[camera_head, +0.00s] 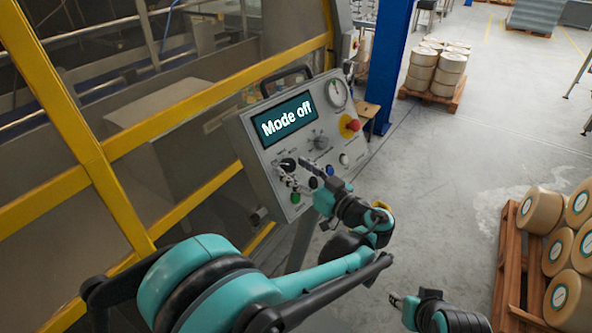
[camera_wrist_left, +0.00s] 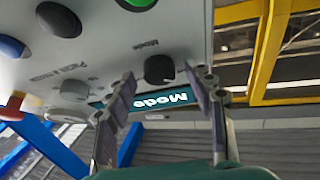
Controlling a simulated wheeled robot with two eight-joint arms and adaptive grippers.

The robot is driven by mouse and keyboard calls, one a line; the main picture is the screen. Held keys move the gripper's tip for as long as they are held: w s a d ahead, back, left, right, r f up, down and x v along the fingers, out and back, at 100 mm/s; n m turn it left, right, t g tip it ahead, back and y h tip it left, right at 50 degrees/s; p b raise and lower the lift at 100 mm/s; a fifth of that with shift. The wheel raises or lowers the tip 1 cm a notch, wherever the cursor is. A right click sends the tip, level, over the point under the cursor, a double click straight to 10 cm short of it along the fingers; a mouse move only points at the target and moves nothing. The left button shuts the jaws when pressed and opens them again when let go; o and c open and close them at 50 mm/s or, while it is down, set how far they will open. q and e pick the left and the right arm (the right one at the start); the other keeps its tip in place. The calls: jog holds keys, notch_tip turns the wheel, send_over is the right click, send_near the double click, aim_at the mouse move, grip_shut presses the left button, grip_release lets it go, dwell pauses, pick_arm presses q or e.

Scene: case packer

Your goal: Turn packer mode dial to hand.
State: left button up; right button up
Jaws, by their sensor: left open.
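The control panel (camera_head: 240,124) tilts up in front of me, and its display (camera_head: 285,120) reads "Mode off". The black mode dial (camera_head: 288,164) sits below the display. In the left wrist view, which is upside down, the mode dial (camera_wrist_left: 160,69) has a "Mode" label beside it. My left gripper (camera_head: 298,173) is open close in front of the dial. In the left wrist view its fingers (camera_wrist_left: 159,92) are spread to either side of the dial, with no clear contact. The dial's pointer is too small to read. My right gripper (camera_head: 396,299) is low at the right, away from the panel.
A second knob (camera_head: 318,143), a red emergency stop (camera_head: 350,126), a gauge (camera_head: 337,94) and several coloured buttons share the panel. A yellow-framed guard (camera_head: 190,105) stands left of it. A pallet (camera_head: 508,262) with rolls stands at right. Open floor lies between.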

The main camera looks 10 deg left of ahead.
pick_arm(q)
jog(key=c, duration=1.2)
jog(key=shift+o, duration=0.2)
jog(key=m+t+h, duration=0.1)
jog(key=m, duration=0.1)
jog(key=m+t+h, duration=0.1)
jog(key=m, duration=0.2)
jog(key=shift+s+a+r+m+h+p, duration=0.2)
jog(key=shift+m+h+p, duration=0.1)
jog(key=shift+p, duration=0.1)
jog(key=m+h, duration=0.1)
jog(key=m, duration=0.1)
jog(key=m+h+p, duration=0.1)
jog(key=m, duration=0.1)
jog(key=shift+a+r, duration=0.15)
jog(key=shift+m+h+p, duration=0.75)
jog(key=shift+m+h, duration=0.05)
jog(key=shift+m, duration=0.5)
